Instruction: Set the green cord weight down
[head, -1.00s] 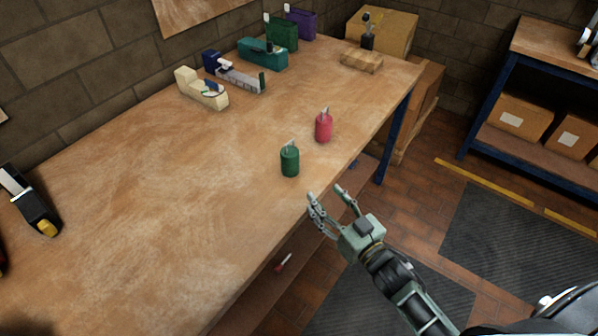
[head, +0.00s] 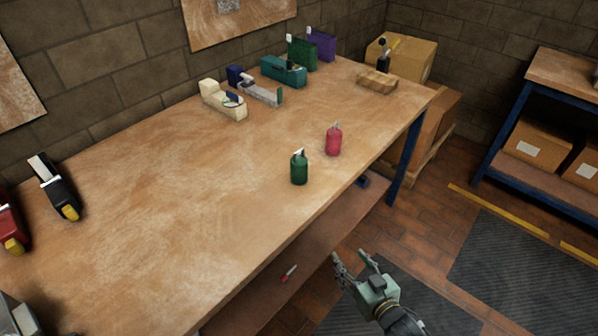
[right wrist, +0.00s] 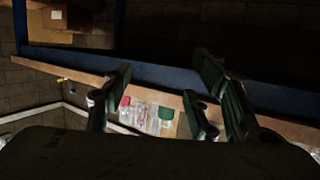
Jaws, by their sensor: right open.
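The green cord weight (head: 299,170) stands upright on the wooden workbench (head: 150,215), near its front edge, with a small tab on top. My right gripper (head: 352,256) is open and empty in front of the bench edge, apart from the weight and lower in the picture. In the right wrist view its open fingers (right wrist: 165,95) show nothing held between them. Small red and green shapes beyond are too dark to identify surely. My left gripper is not in view.
A red cord weight (head: 333,141) stands just right of the green one. Several holders and boxes, including a teal one (head: 284,71), line the back. A black and yellow tool (head: 55,189) lies at left. The bench's middle is clear. A screwdriver (head: 288,273) lies on the lower shelf.

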